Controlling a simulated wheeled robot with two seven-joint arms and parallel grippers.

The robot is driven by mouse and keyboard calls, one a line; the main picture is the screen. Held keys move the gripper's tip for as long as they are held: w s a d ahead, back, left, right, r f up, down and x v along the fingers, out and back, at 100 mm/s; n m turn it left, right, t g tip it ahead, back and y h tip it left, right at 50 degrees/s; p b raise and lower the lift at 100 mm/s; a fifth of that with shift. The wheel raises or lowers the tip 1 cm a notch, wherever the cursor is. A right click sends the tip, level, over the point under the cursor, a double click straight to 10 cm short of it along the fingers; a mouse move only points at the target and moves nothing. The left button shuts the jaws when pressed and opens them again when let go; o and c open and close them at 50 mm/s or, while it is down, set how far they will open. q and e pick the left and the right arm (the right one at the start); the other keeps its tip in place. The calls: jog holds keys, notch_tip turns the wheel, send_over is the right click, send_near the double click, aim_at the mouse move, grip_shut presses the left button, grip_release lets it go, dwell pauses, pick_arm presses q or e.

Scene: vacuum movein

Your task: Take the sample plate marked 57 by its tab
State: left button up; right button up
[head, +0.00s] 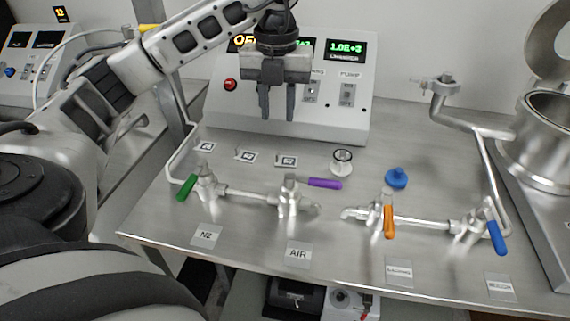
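Three small sample plates with black-edged white labels lie in a row on the steel bench behind the valves. The right one (287,161) seems to read 57, though the print is small. The middle plate (246,156) and the left plate (205,147) have marks I cannot read surely. The tabs are too small to make out. My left gripper (277,112) hangs pointing down above and behind the right plate, in front of the control box. Its two fingers are apart with nothing between them. My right gripper is not in view.
Valves with green (187,187), purple (325,183), orange (389,222) and blue (497,238) handles stand in front of and right of the plates. A round gauge-like piece (342,162) and a blue knob (396,178) are right. The pump control box (350,120) stands behind.

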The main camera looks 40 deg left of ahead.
pick_arm(q)
send_over(277, 154)
jog(key=f, duration=0.4)
jog(key=shift+w+a+f, duration=0.1)
jog(key=shift+w+f, duration=0.1)
jog(key=shift+w, duration=0.1)
jog(key=shift+s+f+p, duration=0.15)
jog(key=shift+f, duration=1.15)
jog(key=shift+s+f+p, duration=0.1)
jog(key=shift+f+p, duration=0.05)
jog(key=shift+f, duration=1.15)
grip_shut()
